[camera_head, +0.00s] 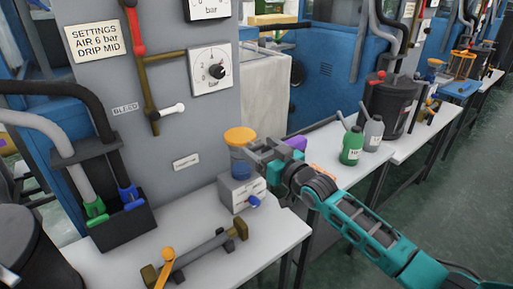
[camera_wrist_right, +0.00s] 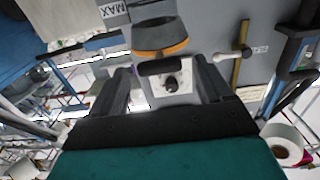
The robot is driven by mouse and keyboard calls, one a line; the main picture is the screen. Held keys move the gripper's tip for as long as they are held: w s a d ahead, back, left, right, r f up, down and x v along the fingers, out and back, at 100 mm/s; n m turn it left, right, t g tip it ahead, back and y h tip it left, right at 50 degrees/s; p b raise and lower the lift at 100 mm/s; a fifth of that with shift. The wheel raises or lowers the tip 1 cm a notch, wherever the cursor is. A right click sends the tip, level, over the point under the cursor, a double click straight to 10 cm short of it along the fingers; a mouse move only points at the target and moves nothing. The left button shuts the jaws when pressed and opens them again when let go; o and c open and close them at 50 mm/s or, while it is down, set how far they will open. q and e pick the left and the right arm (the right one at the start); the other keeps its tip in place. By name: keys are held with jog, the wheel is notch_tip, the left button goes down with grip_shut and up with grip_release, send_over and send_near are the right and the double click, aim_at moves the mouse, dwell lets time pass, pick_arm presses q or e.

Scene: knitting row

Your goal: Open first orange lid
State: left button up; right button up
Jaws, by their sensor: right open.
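The orange lid (camera_head: 240,137) tops a blue-tinted jar (camera_head: 241,163), which stands on a light grey box (camera_head: 240,192) on the near white table. My right gripper (camera_head: 258,148) is at the right side of the jar, close to the lid's edge. I cannot tell whether a finger touches the lid. My left gripper is not in view.
The grey panel with a dial gauge (camera_head: 211,70) and red lever (camera_head: 135,32) stands behind. An orange-handled bar (camera_head: 165,264) lies on the near table (camera_head: 262,238). Green (camera_head: 351,147) and grey bottles (camera_head: 373,134) stand on the table to the right.

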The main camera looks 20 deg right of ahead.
aim_at(244, 138)
jog(key=shift+x, duration=1.1)
jog(key=shift+c, duration=0.2)
